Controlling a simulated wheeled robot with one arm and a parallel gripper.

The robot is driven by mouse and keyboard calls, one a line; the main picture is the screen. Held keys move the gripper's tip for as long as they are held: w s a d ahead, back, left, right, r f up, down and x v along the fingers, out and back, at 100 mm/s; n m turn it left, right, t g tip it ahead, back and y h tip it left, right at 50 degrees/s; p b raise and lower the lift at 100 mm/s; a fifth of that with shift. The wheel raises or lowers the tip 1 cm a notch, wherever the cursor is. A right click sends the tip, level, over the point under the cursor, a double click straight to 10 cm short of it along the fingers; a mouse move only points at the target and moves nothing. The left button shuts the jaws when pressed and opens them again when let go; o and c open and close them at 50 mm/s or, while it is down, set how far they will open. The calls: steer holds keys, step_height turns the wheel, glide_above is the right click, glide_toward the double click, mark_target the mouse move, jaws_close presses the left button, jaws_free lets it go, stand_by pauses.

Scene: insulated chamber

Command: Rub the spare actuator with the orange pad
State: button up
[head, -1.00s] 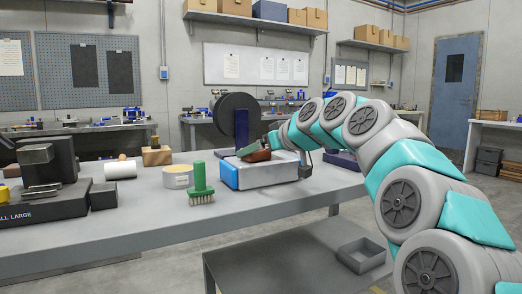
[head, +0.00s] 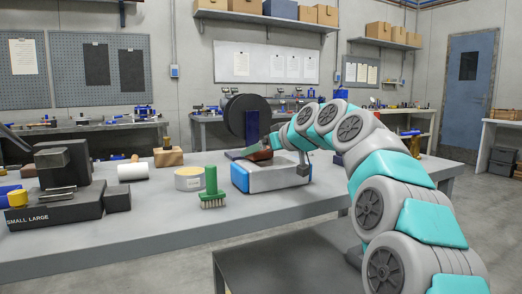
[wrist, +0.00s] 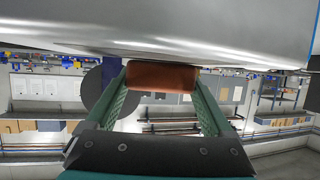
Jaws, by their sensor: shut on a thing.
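The spare actuator appears to be the blue and silver box-shaped unit (head: 280,180) on the grey bench in the head view. My gripper (head: 256,153) is just over its top, partly hidden by my arm. In the wrist view, which is upside down, my gripper (wrist: 162,80) has its green fingers shut on the orange pad (wrist: 162,76), a reddish-orange block. The pad is against or very close to a smooth grey surface (wrist: 200,30) that fills the top of that view. I cannot tell whether they touch. The pad also shows in the head view as a small reddish patch.
A green brush (head: 211,188), a yellowish round tin (head: 188,179) and a white roll (head: 131,172) stand left of the unit. A dark wheel on a blue stand (head: 251,124) rises behind it. A black block holder (head: 57,211) is at the left.

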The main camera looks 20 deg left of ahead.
steer(key=shift+r, duration=0.1)
steer(key=shift+r+p, duration=2.2)
steer(key=shift+r, duration=0.7)
steer(key=shift+r+p, duration=1.15)
steer(key=shift+r, duration=0.4)
steer(key=shift+d, duration=0.1)
